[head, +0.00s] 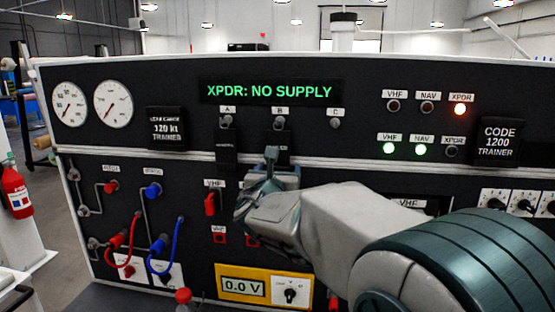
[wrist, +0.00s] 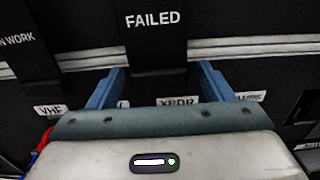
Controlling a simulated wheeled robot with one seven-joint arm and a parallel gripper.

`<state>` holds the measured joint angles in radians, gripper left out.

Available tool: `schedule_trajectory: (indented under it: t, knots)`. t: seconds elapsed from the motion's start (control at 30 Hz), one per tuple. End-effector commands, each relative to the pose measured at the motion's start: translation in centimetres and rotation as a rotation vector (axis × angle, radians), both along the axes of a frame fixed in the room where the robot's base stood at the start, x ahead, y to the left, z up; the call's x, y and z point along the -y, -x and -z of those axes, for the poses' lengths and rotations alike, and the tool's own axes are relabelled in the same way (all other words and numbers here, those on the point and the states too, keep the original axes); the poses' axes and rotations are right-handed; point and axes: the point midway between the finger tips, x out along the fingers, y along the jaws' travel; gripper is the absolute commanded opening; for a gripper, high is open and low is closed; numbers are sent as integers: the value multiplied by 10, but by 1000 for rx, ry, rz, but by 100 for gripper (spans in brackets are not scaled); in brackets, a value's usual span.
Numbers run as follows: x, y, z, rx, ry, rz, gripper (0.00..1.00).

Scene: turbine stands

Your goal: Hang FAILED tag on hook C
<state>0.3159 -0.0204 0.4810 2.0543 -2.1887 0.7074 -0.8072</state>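The black FAILED tag (wrist: 155,45) is upright in the upper middle of the wrist view. In the head view a black tag (head: 281,137) hangs at hook B (head: 279,123), partly hidden by my gripper (head: 271,155). Hook C (head: 335,123), to its right, is bare. In the wrist view the two blue fingers of my gripper (wrist: 161,70) are spread, one on each side of the FAILED tag, with a gap showing on both sides. My gripper holds nothing.
Another black tag (head: 226,140) hangs at hook A; an "IN WORK" tag (wrist: 25,45) shows at the wrist view's left. A pale ledge (head: 125,153) crosses the panel below the hooks. Red and blue hoses (head: 175,245) and a yellow meter (head: 262,287) are lower down.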

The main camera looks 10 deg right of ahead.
Motion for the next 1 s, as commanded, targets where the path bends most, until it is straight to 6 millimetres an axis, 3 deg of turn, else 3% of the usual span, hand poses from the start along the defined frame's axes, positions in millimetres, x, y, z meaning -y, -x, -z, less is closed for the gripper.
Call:
schedule_trajectory:
  t: [0.03, 0.2, 0.23, 1.0]
  knots:
    - [0, 0, 0, 0, 0, 0, 61]
    - [0, 0, 0, 0, 1, 0, 13]
    - [0, 0, 0, 0, 1, 0, 9]
    - [-5, 11, 0, 0, 1, -1, 9]
